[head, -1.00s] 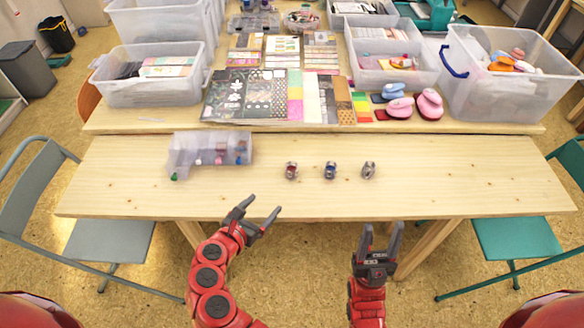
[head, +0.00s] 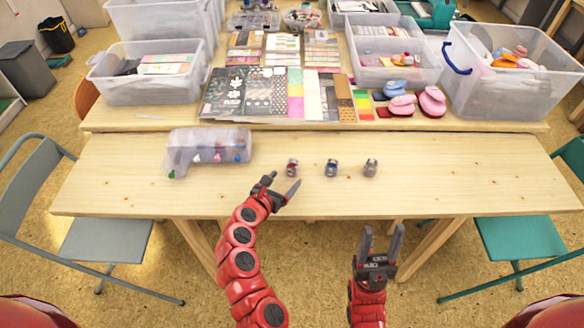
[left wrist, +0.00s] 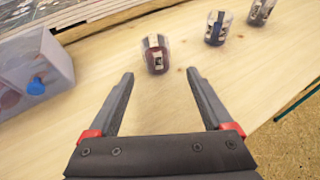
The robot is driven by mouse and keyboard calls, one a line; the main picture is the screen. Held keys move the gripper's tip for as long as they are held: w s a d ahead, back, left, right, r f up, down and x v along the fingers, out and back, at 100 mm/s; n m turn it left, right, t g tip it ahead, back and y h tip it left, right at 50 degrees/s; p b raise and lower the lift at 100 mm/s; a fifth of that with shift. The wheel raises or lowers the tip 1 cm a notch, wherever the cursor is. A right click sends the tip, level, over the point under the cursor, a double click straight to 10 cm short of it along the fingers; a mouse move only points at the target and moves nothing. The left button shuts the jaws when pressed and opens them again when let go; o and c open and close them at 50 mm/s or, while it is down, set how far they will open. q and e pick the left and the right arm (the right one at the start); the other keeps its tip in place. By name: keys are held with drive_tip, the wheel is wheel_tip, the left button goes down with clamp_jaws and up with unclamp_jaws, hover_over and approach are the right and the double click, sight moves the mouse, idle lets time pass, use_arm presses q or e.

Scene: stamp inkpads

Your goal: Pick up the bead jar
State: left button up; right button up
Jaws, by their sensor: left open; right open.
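Three small clear jars stand in a row on the front table. The left one (head: 292,168) has reddish contents, the middle one (head: 331,168) bluish, and the right one (head: 370,167) looks grey. I cannot tell their contents clearly. My left gripper (head: 283,181) is open and empty, in front of the left jar. In the left wrist view the reddish jar (left wrist: 155,55) is just beyond and between the fingertips (left wrist: 160,73), apart from them. The bluish jar (left wrist: 217,27) and third jar (left wrist: 261,10) are farther right. My right gripper (head: 382,228) is open and empty at the table's front edge.
A translucent box with small bottles (head: 208,143) lies left of the jars. Card sheets (head: 270,95), pink stamps (head: 432,102) and clear bins (head: 150,85) fill the back table. The front table's right side (head: 460,170) is clear.

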sight(289, 174)
use_arm(q)
drive_tip(key=shift+x, duration=2.25)
drive_tip(key=shift+w+a+r, duration=0.15)
drive_tip(key=shift+a, duration=0.05)
drive_tip(key=shift+c, duration=0.2)
clamp_jaws()
